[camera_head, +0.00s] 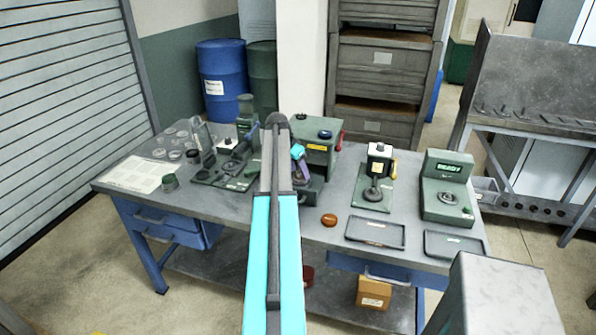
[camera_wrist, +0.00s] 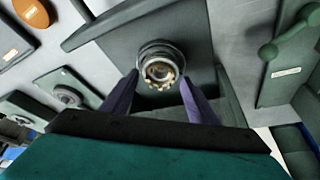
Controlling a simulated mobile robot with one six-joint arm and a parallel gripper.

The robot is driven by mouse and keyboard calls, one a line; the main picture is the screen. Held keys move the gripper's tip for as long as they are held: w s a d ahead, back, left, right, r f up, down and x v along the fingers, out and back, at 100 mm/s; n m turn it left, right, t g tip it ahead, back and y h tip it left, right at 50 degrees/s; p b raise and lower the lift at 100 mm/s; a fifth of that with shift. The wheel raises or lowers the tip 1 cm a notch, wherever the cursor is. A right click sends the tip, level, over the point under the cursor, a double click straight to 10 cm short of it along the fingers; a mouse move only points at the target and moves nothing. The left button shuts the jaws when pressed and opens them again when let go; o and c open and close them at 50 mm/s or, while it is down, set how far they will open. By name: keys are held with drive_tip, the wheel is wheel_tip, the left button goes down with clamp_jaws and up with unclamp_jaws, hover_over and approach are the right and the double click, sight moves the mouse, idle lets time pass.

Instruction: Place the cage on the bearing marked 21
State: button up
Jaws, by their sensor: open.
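In the wrist view a round metal bearing (camera_wrist: 160,66) stands on a dark green fixture plate, with a shiny rim and several small brass-coloured pieces inside. I cannot tell whether these are balls or the cage, and no number 21 is readable. My gripper (camera_wrist: 160,86) is open, its two purple fingers pointing toward the bearing, one on either side of its near part. Contact cannot be judged. In the head view my gripper (camera_head: 299,162) is at the green machine in the middle of the bench (camera_head: 318,233), partly hidden by my arm.
An orange round piece (camera_head: 329,220) lies on the bench, with two shallow trays (camera_head: 375,233) (camera_head: 455,245) right of it. A green unit reading READY (camera_head: 447,188) is at the right. Presses (camera_head: 230,163) and several clear rings (camera_head: 175,153) occupy the left.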

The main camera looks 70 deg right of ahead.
drive_tip(key=shift+r, duration=0.1)
drive_tip(key=b+v, duration=0.3)
drive_tip(key=v, duration=0.9)
idle(1.0)
